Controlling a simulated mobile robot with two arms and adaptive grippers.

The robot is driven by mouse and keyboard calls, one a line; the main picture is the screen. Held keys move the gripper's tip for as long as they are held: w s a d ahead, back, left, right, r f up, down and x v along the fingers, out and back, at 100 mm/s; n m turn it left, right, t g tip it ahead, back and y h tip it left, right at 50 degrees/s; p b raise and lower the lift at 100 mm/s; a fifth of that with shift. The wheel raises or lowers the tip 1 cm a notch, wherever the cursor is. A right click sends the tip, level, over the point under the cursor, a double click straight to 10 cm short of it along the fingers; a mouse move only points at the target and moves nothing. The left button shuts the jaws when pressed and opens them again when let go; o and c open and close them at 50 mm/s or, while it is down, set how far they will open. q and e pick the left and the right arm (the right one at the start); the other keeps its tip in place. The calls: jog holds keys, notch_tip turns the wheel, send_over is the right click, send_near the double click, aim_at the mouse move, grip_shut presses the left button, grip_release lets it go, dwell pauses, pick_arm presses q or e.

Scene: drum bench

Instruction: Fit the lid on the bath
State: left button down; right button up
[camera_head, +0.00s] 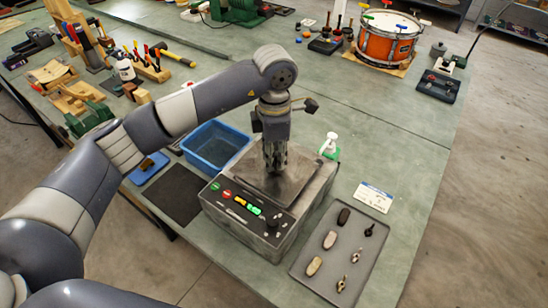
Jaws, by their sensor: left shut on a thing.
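The bath (252,215) is a grey metal box with buttons on its sloped front, in the middle of the head view. A flat grey lid (296,190) lies over the bath's top opening. I cannot tell whether it sits flush in the rim or slightly above it. My left gripper (275,168) points straight down over the middle of the lid. It is shut on the lid, and its fingers hide the part they hold. My right gripper is not in view.
A blue tub (214,147) stands left of the bath, with a dark mat (174,194) before it. A grey tray (318,284) with several small parts lies to the right.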

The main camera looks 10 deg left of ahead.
pick_arm(q)
jog(key=shift+f+p, duration=0.45)
jog(key=shift+f, duration=0.5)
jog(key=shift+f+b, duration=0.45)
jog(key=shift+b, duration=0.05)
jog(key=c, duration=1.5)
grip_release()
jog(key=shift+o, duration=0.4)
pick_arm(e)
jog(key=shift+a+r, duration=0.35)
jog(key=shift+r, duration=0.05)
pick_arm(q)
jog(key=shift+r, duration=0.1)
jog(key=shift+r+p, duration=0.4)
jog(key=shift+p, duration=0.1)
notch_tip(320, 180, up, 12)
jog(key=b, duration=0.4)
jog(key=shift+f, duration=0.2)
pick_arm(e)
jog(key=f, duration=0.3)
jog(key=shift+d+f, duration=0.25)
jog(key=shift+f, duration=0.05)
